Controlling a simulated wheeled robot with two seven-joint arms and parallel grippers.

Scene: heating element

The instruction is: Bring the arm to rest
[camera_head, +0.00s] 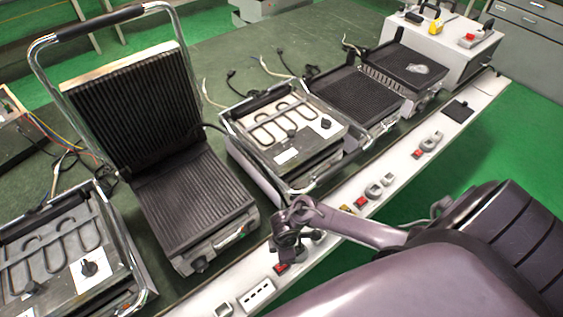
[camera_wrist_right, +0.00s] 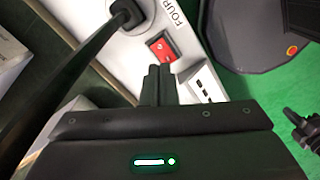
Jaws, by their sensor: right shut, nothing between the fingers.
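My right gripper (camera_head: 284,250) hangs over the white strip along the bench's front edge, just right of the open contact grill (camera_head: 205,200). In the right wrist view its fingers (camera_wrist_right: 158,85) are together and empty, above the strip near a red switch (camera_wrist_right: 163,47). The strip (camera_head: 400,168) carries red switches and sockets; the one below shows part of a label, "FOUR". My right arm comes in from the right side of the head view.
Two opened grill bases with bare heating elements (camera_head: 285,125) (camera_head: 45,240) stand on the green bench. A flat double plate (camera_head: 355,98) and a white box (camera_head: 440,45) stand farther right. The raised grill lid (camera_head: 135,105) is tall. Green floor (camera_head: 510,130) lies in front.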

